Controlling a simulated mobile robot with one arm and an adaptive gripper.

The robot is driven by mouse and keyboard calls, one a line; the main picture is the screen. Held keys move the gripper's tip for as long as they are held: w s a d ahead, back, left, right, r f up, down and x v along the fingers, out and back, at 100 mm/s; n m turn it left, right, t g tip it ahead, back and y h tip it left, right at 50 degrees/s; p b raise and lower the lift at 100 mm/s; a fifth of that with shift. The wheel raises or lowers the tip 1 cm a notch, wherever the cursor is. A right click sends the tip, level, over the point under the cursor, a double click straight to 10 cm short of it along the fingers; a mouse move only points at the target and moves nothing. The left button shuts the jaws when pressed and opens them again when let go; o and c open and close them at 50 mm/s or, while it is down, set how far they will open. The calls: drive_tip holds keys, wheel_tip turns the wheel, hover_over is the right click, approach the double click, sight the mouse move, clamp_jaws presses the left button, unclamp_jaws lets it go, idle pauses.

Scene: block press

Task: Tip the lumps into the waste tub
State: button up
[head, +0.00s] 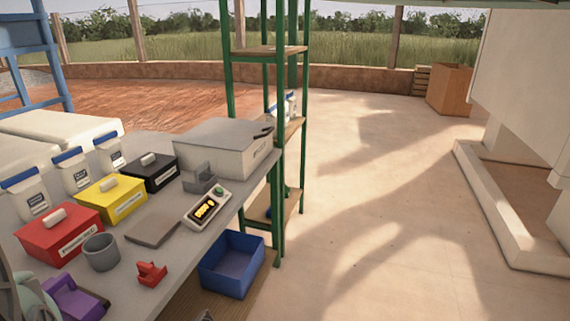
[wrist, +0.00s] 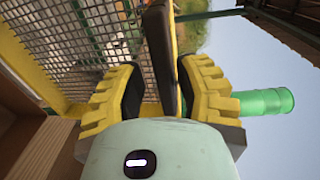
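In the wrist view my gripper (wrist: 160,95) has its two yellow ridged fingers with black pads closed on a dark upright bar. The bar appears to be the handle side of a yellow-framed wire-mesh sieve (wrist: 80,45), left of the fingers. Small orange and white specks show at the top of the mesh; I cannot tell if they are lumps. In the head view an open blue tub (head: 232,264), the only one resembling the waste tub, stands low beside the table's right edge. Its visible inside looks empty. My gripper is out of the head view.
On the grey table stand red (head: 60,232), yellow (head: 111,198) and black (head: 150,171) lidded boxes, blue-capped jars (head: 78,173), a grey cup (head: 101,252), a display device (head: 207,206) and a pale box (head: 215,147). A green-post shelf (head: 281,130) rises behind the tub.

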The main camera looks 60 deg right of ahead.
drive_tip(key=shift+o, duration=0.9)
drive_tip(key=shift+r, duration=0.1)
drive_tip(key=v, duration=1.2)
